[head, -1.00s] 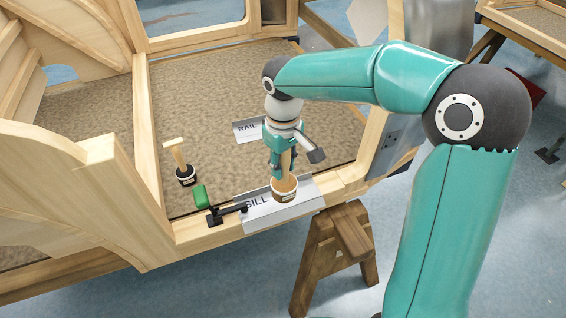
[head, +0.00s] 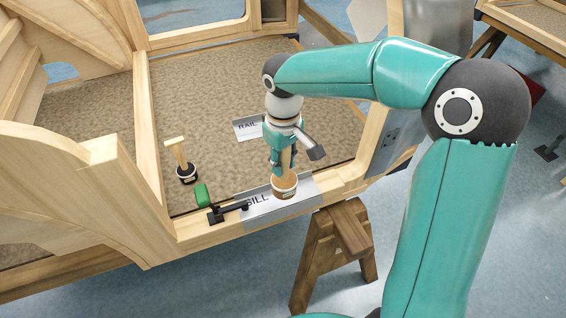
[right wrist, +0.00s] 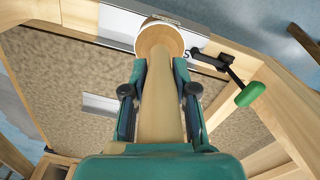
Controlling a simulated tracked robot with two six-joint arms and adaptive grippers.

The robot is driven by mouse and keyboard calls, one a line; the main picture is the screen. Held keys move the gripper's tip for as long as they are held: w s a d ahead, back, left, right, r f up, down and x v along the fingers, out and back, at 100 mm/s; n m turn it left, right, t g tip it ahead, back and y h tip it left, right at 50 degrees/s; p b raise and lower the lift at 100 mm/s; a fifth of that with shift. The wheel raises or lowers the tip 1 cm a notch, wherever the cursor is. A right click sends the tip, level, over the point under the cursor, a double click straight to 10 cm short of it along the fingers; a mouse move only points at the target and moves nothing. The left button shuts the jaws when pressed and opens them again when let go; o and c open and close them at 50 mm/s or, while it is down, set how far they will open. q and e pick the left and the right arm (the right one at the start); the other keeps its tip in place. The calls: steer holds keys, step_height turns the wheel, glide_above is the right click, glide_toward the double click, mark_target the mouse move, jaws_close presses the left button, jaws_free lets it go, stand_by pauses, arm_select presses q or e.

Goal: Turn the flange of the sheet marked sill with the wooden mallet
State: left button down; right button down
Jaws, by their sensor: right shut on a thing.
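My right gripper (head: 283,160) is shut on the handle of the wooden mallet (head: 284,186). The mallet points head down, over the metal sheet marked sill (head: 306,188). In the right wrist view the handle runs between the fingers (right wrist: 160,78) and the round mallet head (right wrist: 160,36) lies beyond them, in front of the sheet (right wrist: 118,24). The mallet head hides the middle of the sheet and part of its edge. I cannot tell whether the head touches it. My left gripper is out of view.
A black clamp (head: 226,212) with a green handle (head: 202,195) sits at the sheet's left end on the wooden frame rail (head: 200,240). A sheet marked rail (head: 245,129) lies behind. A pale T-shaped tool (head: 177,152) stands in a dark round base (head: 187,175) at left.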

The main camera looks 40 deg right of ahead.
stand_by(0.3)
steer(key=shift+s+a, duration=0.1)
steer(key=shift+s, duration=0.1)
steer(key=s+a+r+b, duration=0.1)
steer(key=s+a+r, duration=0.1)
steer(key=s+a, duration=0.2)
steer(key=s, duration=0.3)
steer(key=shift+s+a, duration=0.15)
steer(key=shift+a, duration=0.1)
